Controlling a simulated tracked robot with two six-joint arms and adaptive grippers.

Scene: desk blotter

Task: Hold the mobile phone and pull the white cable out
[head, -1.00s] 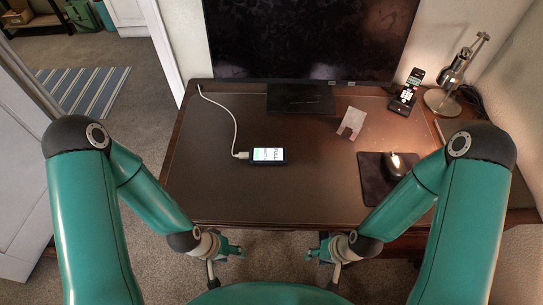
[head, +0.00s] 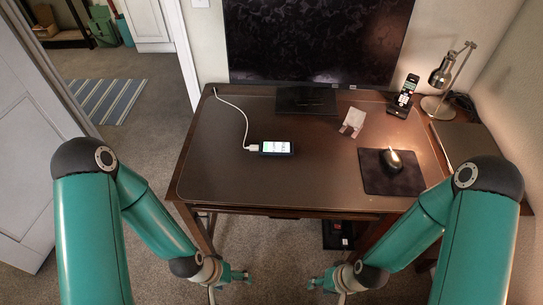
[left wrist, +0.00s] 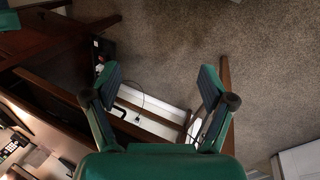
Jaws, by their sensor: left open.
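The mobile phone (head: 276,148) lies flat on the dark desk blotter (head: 215,180), left of the desk's middle, with its screen lit. The white cable (head: 243,122) runs from the desk's back left corner to a white plug (head: 252,148) at the phone's left end. My left gripper (head: 244,276) is in front of the desk, well short of the phone; in the left wrist view its fingers (left wrist: 160,92) are spread and empty. My right gripper (head: 314,283) is also in front of the desk, apart from everything; its jaw opening is too small to make out.
A monitor (head: 310,45) stands at the back of the desk. A mouse (head: 391,160) on a dark pad (head: 392,183), a cordless phone in its cradle (head: 404,97), a paper piece (head: 352,121) and a lamp (head: 442,78) are on the right. The blotter around the phone is clear.

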